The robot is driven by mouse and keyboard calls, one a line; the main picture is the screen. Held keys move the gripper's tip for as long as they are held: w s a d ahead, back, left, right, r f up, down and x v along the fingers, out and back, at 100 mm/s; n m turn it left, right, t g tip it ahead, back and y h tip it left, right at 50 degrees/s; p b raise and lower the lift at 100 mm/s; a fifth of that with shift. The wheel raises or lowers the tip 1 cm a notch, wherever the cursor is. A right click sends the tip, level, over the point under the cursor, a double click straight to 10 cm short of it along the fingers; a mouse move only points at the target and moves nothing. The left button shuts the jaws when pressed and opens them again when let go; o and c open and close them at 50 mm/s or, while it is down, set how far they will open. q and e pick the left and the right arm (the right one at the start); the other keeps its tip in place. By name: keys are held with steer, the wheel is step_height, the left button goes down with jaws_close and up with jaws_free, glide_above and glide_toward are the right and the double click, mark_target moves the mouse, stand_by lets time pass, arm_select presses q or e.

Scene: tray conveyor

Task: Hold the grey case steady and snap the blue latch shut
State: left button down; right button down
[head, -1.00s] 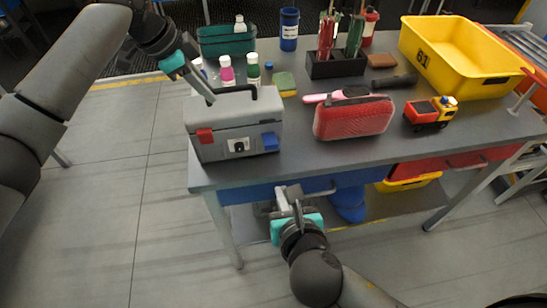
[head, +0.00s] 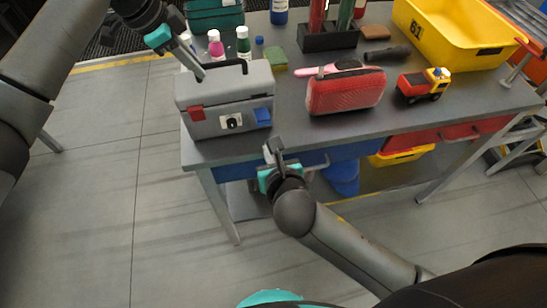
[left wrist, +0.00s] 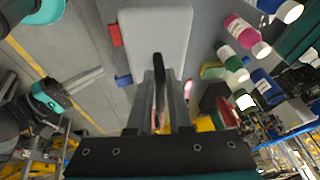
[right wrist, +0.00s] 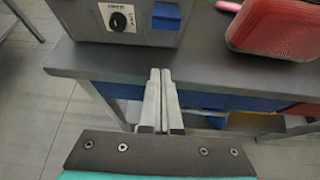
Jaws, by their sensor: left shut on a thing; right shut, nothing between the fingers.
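The grey case (head: 225,88) sits near the front left corner of the table. Its front carries a red latch (head: 196,113), a dial plate (head: 231,122) and the blue latch (head: 262,115). I cannot tell how far the blue latch stands out. My left gripper (head: 201,76) reaches down to the top of the case. In the left wrist view it is shut on the black carry handle (left wrist: 158,72). My right gripper (head: 275,148) is shut and empty, in front of the table edge, below the blue latch and apart from it. The right wrist view shows the blue latch (right wrist: 165,16) ahead of the closed fingertips.
A red zip case (head: 345,92) lies right of the grey case, with a toy truck (head: 423,84) beyond. Small bottles (head: 243,42) and a green sponge (head: 276,60) are behind. A yellow bin (head: 470,35) stands at the back right. The table's front edge runs beside my right gripper.

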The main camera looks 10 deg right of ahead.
mark_target(262, 116)
arm_select(q)
steer(key=shift+s+f, duration=0.15)
steer(key=shift+f, duration=0.1)
arm_select(e)
steer(key=w+r, duration=0.2)
steer(key=w, duration=0.1)
steer(key=shift+w+r, duration=0.1)
steer(key=shift+r, duration=0.15)
steer(key=shift+r, duration=0.15)
